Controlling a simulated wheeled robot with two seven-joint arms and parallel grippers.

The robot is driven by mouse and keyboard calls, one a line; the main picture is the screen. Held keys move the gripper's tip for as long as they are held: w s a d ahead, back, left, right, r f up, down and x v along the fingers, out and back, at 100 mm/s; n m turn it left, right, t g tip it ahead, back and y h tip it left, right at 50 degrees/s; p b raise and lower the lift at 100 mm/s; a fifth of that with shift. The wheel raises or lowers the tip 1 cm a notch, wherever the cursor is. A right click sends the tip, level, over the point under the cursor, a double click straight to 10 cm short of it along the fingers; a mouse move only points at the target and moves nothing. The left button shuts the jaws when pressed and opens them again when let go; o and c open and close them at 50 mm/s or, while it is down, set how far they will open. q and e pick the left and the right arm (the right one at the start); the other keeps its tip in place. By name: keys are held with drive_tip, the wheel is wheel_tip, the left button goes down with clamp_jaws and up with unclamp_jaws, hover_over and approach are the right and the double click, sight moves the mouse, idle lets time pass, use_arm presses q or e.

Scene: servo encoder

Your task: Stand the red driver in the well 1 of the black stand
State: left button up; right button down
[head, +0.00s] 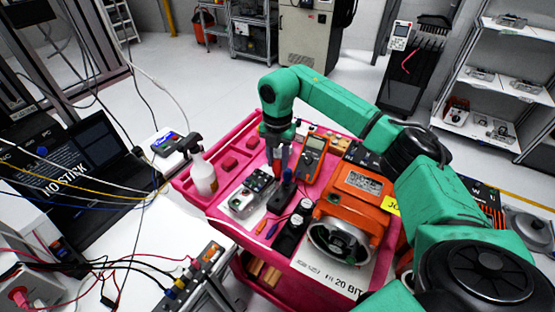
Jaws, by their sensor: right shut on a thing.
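My right gripper (277,152) points down over the pink cart, toward its back edge. It is shut on a narrow red thing between its fingers, which looks like the red driver (277,167); the fingers hide much of it. A black upright object (284,191) stands just below it in the picture. A black piece with round parts (290,235) stands nearer the front. I cannot tell for sure which is the black stand, and its well numbers are too small to read. My left gripper is out of view.
The pink cart (205,207) is crowded. It holds a spray bottle (203,174), a grey box with black knobs (250,193), an orange multimeter (313,158) and a large orange machine (352,205). A laptop (85,160) is at left.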

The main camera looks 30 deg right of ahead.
sight(278, 176)
drive_tip(key=shift+f, duration=0.5)
drive_tip(key=shift+s+a+f+b, duration=0.1)
drive_tip(key=shift+s+f+b, duration=0.1)
drive_tip(key=shift+f+b, duration=1.85)
drive_tip(key=shift+f, duration=0.25)
drive_tip(key=shift+r+p, duration=0.25)
drive_tip(key=shift+p, duration=0.05)
drive_tip(key=shift+f, duration=0.1)
drive_tip(key=shift+f, duration=0.15)
drive_tip(key=shift+f+b, duration=1.3)
drive_tip(key=shift+f, duration=0.45)
drive_tip(key=shift+c, duration=2.4)
unclamp_jaws()
